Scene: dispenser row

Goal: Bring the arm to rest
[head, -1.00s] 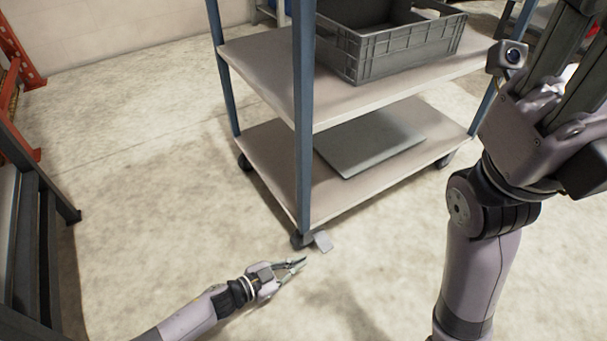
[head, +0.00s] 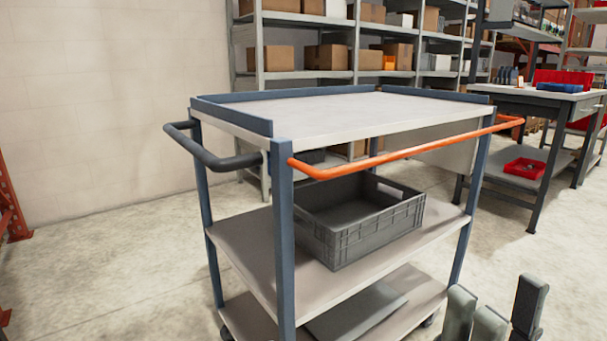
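My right gripper (head: 498,306) shows at the bottom right of the head view, in front of the cart's right side. Only its upright grey finger ends are in the picture; its palm and arm are cut off by the lower edge. The fingers stand apart with a gap, and nothing shows between them. My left gripper and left arm are out of view.
A cart (head: 345,109) with blue posts stands close ahead, its top bare. It has an orange handle (head: 400,154) and a dark handle (head: 213,156). A grey crate (head: 376,232) sits on its middle shelf. A workbench (head: 545,98) stands right; open floor lies left.

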